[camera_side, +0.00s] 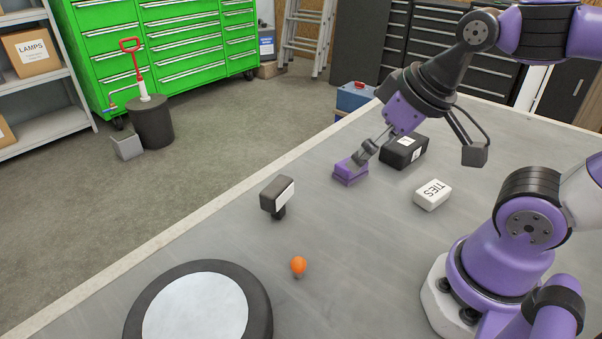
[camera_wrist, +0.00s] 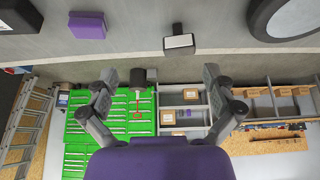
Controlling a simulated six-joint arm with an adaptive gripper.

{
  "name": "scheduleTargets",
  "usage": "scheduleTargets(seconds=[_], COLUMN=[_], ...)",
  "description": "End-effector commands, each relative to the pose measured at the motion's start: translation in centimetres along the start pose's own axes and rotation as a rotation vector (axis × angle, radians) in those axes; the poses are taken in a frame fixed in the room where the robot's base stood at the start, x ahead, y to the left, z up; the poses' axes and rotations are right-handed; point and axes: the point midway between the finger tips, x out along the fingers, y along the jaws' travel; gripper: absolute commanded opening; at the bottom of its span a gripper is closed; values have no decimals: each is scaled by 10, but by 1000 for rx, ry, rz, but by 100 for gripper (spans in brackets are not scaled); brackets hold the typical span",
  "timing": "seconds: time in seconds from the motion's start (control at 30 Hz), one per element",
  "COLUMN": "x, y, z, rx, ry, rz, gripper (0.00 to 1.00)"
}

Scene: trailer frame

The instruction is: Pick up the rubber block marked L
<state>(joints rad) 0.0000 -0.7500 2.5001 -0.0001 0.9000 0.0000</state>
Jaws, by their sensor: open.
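My gripper (camera_side: 420,154) is open and empty, its two fingers spread wide above the table. In the side view a black block (camera_side: 404,150) with white labels lies behind and between the fingers; any letter on it is too small to read. A purple block (camera_side: 350,171) lies beside it, close to the left fingertip in the picture; I cannot tell if they touch. In the wrist view the open gripper (camera_wrist: 160,79) has nothing between its fingers. The purple block (camera_wrist: 87,25) and the black block (camera_wrist: 17,17) show at the upper left there.
A white box marked TIES (camera_side: 432,195) lies right of the blocks. A dark lamp-like block with a white face (camera_side: 276,196) stands on the table, near an orange bulb (camera_side: 298,265). A large round black-rimmed disc (camera_side: 258,292) is at the front.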

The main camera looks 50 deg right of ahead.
Motion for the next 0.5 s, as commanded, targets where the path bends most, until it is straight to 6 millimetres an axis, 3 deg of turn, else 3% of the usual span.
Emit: scheduleTargets(seconds=[0.33, 0.5], x=[-1, 1], y=[4, 38], z=[-5, -36], rx=[30, 274], ry=[-9, -83], rz=[9, 75], gripper=[100, 100])
